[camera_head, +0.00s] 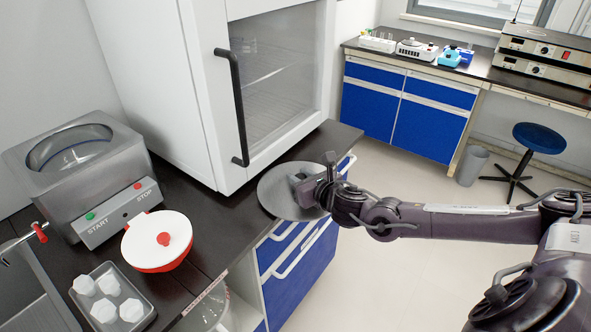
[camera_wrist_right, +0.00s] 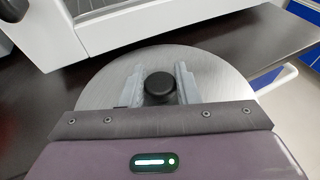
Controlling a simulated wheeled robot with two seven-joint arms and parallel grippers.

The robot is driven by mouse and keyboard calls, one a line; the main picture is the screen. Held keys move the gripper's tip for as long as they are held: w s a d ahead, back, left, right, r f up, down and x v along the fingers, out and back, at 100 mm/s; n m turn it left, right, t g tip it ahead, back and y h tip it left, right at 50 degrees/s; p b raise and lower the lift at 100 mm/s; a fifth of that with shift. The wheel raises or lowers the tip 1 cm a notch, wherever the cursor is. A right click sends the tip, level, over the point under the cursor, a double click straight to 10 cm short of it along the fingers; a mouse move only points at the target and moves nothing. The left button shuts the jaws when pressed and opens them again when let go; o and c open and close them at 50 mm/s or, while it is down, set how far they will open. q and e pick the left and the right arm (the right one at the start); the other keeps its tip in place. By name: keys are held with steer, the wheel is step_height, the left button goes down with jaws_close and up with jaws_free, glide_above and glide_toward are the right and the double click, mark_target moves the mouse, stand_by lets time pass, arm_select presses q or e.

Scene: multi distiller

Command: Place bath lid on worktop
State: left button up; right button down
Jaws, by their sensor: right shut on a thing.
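The bath lid (camera_head: 276,193) is a round grey metal disc with a black knob (camera_wrist_right: 160,86) at its centre. It is at the front edge of the dark worktop (camera_head: 226,217), part of it reaching past that edge. I cannot tell whether it touches the surface. My right gripper (camera_head: 312,185) is above the lid, its two fingers on either side of the knob, shut on it. The lid fills the middle of the right wrist view. The bath (camera_head: 72,160), a steel box with an open round top, stands at the left. My left gripper is not in view.
A white cabinet (camera_head: 160,80) with a black handle stands behind the lid. A red-and-white lidded bowl (camera_head: 157,241) and a tray (camera_head: 139,321) with several white pieces sit at the front left. Blue drawers (camera_head: 304,269) lie below the worktop edge.

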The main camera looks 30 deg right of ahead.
mark_target(294, 170)
steer(key=w, duration=0.3)
steer(key=shift+r, duration=0.2)
steer(key=shift+f+p, duration=0.2)
steer(key=shift+p, duration=0.3)
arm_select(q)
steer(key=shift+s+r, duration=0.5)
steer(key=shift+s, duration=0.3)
arm_select(e)
steer(key=shift+s, duration=0.15)
steer(key=shift+f, duration=0.2)
steer(key=c, duration=1.1)
jaws_free()
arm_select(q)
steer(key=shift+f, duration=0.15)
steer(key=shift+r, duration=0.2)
arm_select(e)
steer(key=shift+s+r, duration=0.15)
arm_select(q)
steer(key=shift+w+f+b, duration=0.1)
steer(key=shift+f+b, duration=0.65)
steer(key=shift+b, duration=0.05)
arm_select(e)
steer(key=v, duration=1.1)
steer(key=shift+s+r, duration=0.15)
steer(key=shift+s, duration=0.25)
